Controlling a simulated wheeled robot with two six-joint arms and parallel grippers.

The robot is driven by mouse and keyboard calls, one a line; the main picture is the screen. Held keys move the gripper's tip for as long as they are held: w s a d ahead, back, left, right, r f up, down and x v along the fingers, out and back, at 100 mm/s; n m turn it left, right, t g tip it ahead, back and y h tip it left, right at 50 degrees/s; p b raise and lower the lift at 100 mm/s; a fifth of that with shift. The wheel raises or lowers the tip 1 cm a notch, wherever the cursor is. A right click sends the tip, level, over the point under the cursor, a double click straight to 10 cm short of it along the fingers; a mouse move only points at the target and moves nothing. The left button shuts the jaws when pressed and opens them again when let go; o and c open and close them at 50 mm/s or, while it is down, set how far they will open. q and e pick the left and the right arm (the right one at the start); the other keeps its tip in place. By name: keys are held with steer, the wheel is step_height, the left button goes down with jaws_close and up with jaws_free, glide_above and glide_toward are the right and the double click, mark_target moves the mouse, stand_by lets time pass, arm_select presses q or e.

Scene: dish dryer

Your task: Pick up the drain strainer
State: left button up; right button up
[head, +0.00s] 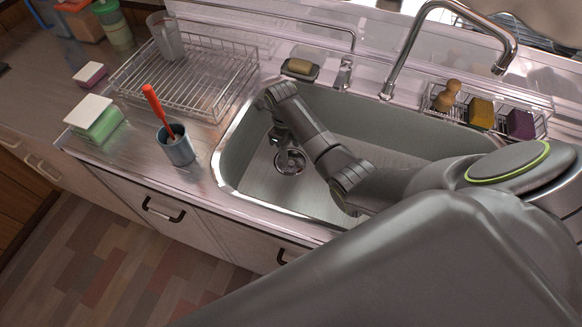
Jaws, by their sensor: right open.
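The drain strainer (290,161) is a round metal piece at the drain in the left part of the sink floor. My right arm reaches into the sink from the right. Its gripper (280,138) points down just above the far edge of the strainer, open, with nothing seen between its fingers. The fingertips are small and dark, and I cannot tell whether they touch the strainer. The strainer's far edge is partly covered by the gripper. My left gripper is not in view.
The sink (225,165) has raised walls around my gripper. A faucet (400,60) arches over its back. A wire caddy (541,128) stands back right.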

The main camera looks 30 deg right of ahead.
mark_target(291, 163)
steer(key=shift+s+f+b, duration=0.15)
steer(key=shift+f+b, duration=0.1)
steer(key=shift+f, duration=1.25)
steer(key=shift+s+f+b, duration=0.15)
steer(key=shift+f+b, duration=0.05)
steer(key=shift+f, duration=1.3)
steer(key=shift+c, duration=0.5)
jaws_close()
